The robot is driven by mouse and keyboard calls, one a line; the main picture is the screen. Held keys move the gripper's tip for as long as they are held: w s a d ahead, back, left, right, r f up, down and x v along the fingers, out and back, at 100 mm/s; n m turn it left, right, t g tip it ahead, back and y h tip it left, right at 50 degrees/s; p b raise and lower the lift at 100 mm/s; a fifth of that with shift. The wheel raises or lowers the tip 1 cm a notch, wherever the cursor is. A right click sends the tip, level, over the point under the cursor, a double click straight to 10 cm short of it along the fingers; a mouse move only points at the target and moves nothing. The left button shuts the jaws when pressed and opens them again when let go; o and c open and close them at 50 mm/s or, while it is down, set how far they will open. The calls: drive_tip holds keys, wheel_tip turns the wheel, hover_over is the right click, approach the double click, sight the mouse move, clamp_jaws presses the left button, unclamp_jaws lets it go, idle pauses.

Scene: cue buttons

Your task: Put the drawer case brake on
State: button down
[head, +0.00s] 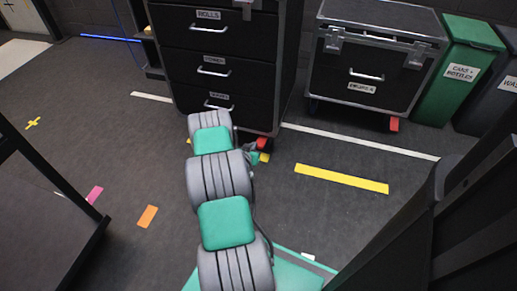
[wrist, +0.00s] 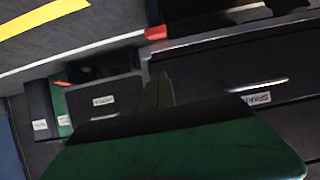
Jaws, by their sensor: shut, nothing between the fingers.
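The drawer case (head: 218,45) is the tall dark case with labelled drawers in the middle of the head view; it also fills the right of the wrist view (wrist: 210,70). Its red brake pedal (head: 262,143) sits at the bottom right corner, near the floor. The pedal shows in the wrist view (wrist: 155,33) too, at the case's lower edge. My gripper (wrist: 160,82) is shut and empty, with the pedal beyond its tips; I cannot tell whether they touch. In the head view my arm largely hides the gripper, which is low beside the pedal.
A second case (head: 370,65) with its own red pedal (head: 394,124) stands to the right. A green bin (head: 455,75) and a grey bin (head: 495,95) stand beyond it. Black structures flank the near left and right. Floor with yellow tape (head: 342,179) is open before the cases.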

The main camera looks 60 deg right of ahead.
drive_tip(key=b, duration=0.5)
approach(261, 141)
drive_tip(key=d+r, duration=0.3)
wheel_tip(261, 141, down, 3)
drive_tip(key=shift+a+f+b, duration=0.15)
drive_tip(key=shift+b, duration=0.3)
drive_tip(key=shift+a, duration=0.1)
